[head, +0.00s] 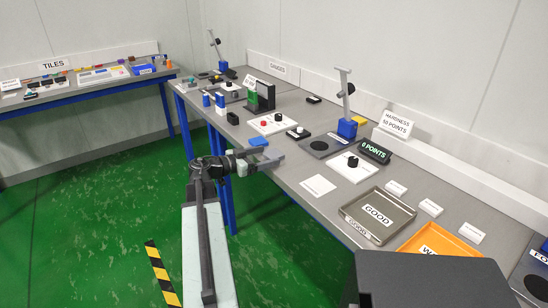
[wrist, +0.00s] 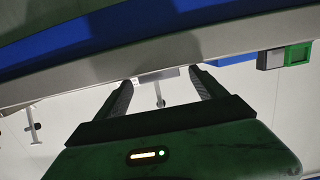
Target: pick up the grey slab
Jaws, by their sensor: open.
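I cannot pick out a separate grey slab with certainty in either view. My gripper (head: 268,154) is at the front edge of the long grey table (head: 290,170) in the head view. Its two fingers are apart, with nothing seen held. In the wrist view my gripper (wrist: 158,80) shows two dark fingers spread apart, pointing at the grey table edge (wrist: 60,90).
A blue piece (head: 258,141) lies just behind my gripper. A white card (head: 318,185), a grey tray marked GOOD (head: 357,232) and an orange tray (head: 410,246) are to the right. Testers with blue bases (head: 347,129) stand behind. Another table (head: 80,88) is far left.

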